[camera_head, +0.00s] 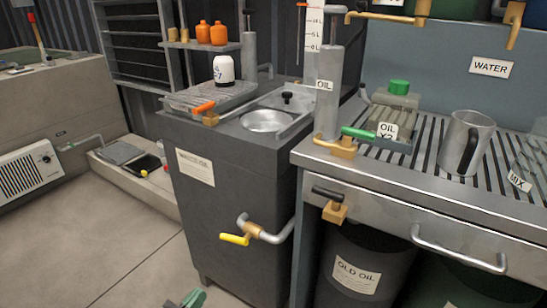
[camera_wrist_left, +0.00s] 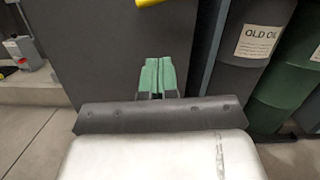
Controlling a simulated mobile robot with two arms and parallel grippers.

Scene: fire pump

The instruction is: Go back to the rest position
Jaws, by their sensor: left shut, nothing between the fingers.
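My left gripper (camera_head: 190,299) shows at the bottom edge of the head view, low over the floor in front of the dark pump cabinet (camera_head: 235,215). That yellow handle (camera_head: 234,239) also shows on the cabinet's front pipe in the head view. My right gripper is in neither view.
A metal workbench (camera_head: 400,185) with a drawer handle (camera_head: 458,249) stands at the right. It carries an oil container (camera_head: 392,112) and a metal jug (camera_head: 466,142). An old oil bin (camera_head: 358,275) stands beneath it. The floor (camera_head: 85,245) at the left is clear.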

